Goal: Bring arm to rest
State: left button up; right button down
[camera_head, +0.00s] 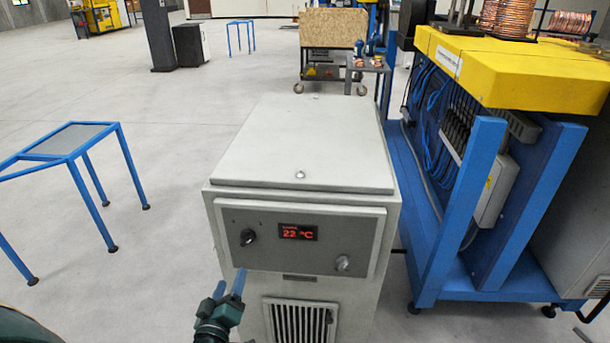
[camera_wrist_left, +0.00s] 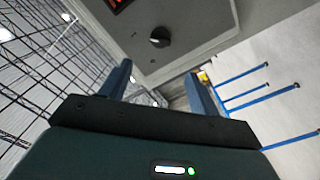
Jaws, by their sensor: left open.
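My left gripper (camera_head: 230,283) is in front of the lower left of a grey control cabinet, below its panel. In the left wrist view its two blue fingers (camera_wrist_left: 158,85) stand apart with nothing between them. The cabinet (camera_head: 300,145) has a red display (camera_head: 298,232) reading 22 °C, a black knob (camera_head: 248,237) left of it and a silver knob (camera_head: 342,263) at lower right. The black knob also shows in the left wrist view (camera_wrist_left: 160,37), ahead of the fingers and apart from them. My right gripper is not in view.
A blue-framed machine (camera_head: 450,230) with a yellow top (camera_head: 530,70) stands close on the right of the cabinet. A blue-legged table (camera_head: 70,140) stands at the left. A wheeled cart (camera_head: 330,40) is behind. The floor between table and cabinet is clear.

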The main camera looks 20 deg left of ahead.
pick_arm(q)
jog(key=s+d+r+m+g+h+p, duration=0.3)
jog(key=s+d+m+g+h+p, duration=0.2)
jog(key=s+d+m, duration=0.9)
jog(key=s+d+g+h, duration=0.1)
jog(key=d+h, duration=0.1)
jog(key=d, duration=0.2)
jog(key=shift+d+m+g+h+p, duration=0.25)
jog(key=shift+m+g+h+p, duration=0.05)
jog(key=shift+g+h+p, duration=0.1)
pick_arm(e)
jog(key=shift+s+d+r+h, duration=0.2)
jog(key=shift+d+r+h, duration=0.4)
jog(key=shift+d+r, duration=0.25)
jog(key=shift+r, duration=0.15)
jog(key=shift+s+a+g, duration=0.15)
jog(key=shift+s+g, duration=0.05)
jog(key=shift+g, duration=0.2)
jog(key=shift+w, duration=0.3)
